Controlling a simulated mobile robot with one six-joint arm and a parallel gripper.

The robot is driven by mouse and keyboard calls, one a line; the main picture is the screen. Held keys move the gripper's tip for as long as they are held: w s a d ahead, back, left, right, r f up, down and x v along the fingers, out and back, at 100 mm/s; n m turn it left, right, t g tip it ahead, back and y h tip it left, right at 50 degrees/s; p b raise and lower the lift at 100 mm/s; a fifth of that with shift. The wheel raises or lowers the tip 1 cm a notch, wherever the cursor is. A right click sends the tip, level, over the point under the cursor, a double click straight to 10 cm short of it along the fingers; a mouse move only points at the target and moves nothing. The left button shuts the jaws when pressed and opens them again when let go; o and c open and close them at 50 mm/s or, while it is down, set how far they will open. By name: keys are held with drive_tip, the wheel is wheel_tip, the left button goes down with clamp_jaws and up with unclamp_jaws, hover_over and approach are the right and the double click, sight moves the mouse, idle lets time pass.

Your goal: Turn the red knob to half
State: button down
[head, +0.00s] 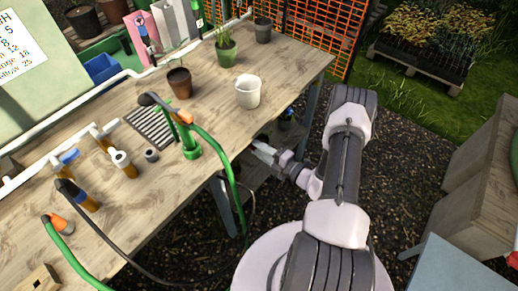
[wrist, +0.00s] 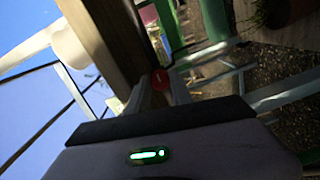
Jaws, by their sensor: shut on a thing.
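The red knob (wrist: 160,79) shows small and partly hidden in the wrist view, between the fingers of my gripper (wrist: 158,94). A pale mark lies on its face. My gripper is shut on the knob. In the head view my gripper (head: 264,152) reaches in at the front edge of the wooden bench (head: 307,70), below its top. The knob is hidden there. How far the knob is turned cannot be told.
A green stand (head: 189,146) holds a hose with an orange end on the bench. A green hose (head: 231,170) hangs over the front edge near my gripper. A white pot (head: 248,92) and a brown pot (head: 180,84) stand further back. Gravel ground (head: 402,165) is open at right.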

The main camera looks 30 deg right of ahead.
drive_tip(key=c, duration=1.1)
unclamp_jaws()
drive_tip(key=shift+s, duration=0.1)
drive_tip(key=p+v, duration=0.3)
drive_tip(key=v, duration=1.4)
drive_tip(key=shift+s, duration=0.15)
